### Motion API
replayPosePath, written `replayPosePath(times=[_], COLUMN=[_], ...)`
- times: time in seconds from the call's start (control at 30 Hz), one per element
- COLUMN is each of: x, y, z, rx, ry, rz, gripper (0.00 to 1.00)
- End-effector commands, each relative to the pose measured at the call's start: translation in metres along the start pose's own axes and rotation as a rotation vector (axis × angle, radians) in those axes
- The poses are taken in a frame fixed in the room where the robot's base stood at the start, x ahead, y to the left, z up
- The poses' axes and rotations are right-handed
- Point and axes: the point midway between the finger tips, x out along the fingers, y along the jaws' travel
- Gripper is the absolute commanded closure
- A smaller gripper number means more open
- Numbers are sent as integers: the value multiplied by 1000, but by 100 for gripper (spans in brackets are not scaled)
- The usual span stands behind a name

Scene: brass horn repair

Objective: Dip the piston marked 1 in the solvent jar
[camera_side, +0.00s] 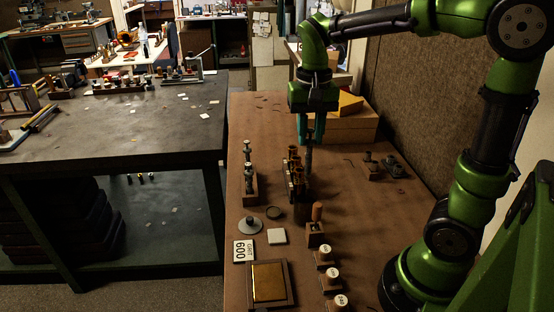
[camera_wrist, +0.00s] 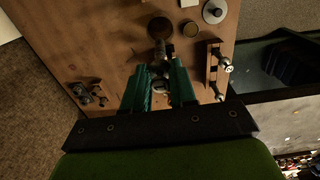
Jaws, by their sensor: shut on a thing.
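My gripper (camera_side: 311,134) points down over the brown bench, its teal fingers shut on a slim grey piston (camera_side: 308,156). The piston hangs about upright; its grey end shows between the fingers in the wrist view (camera_wrist: 161,52). More pistons (camera_side: 248,152) stand in a wooden rack (camera_side: 250,191) to the left.
Boxes (camera_side: 345,127) stand behind the gripper. A small wooden stand (camera_side: 371,168) is on the right.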

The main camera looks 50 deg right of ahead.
Motion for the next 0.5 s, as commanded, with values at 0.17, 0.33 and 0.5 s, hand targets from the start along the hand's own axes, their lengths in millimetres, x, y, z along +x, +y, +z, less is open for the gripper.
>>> replayPosePath(times=[0.17,0.33,0.5], x=[0,6,21], y=[0,0,0], z=[0,0,0], rx=[0,0,-1], ry=[0,0,-1], rz=[0,1,1], gripper=[100,100,100])
